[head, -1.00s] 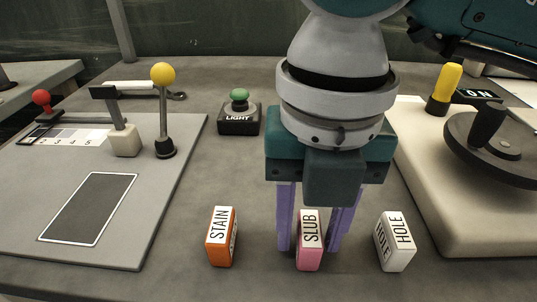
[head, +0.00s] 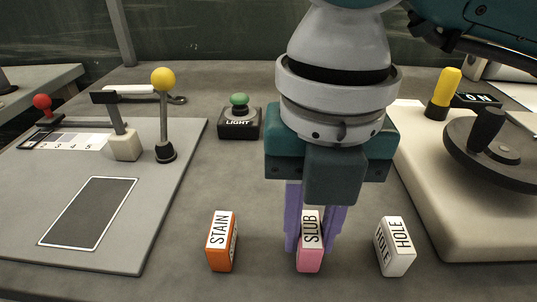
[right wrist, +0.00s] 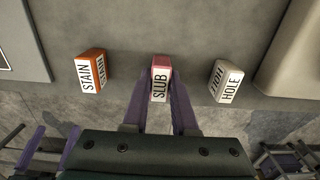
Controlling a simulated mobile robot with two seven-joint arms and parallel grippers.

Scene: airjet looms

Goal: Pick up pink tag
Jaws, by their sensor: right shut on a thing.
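The pink tag (head: 310,258), marked SLUB, stands upright on the grey table between two other tags. My right gripper (head: 312,238) points down over it, its purple fingers shut on the pink tag's sides. In the right wrist view, the pink tag (right wrist: 160,82) sits between the tips of the purple fingers. The tag appears still at table level; I cannot tell any gap beneath it. My left gripper is not in the head view.
An orange STAIN tag (head: 222,242) stands to the left and a white HOLE tag (head: 395,247) to the right, both apart from my fingers. A left panel with levers (head: 60,190), a green LIGHT button (head: 239,101) and a right cream panel with a handwheel (head: 440,215) surround the area.

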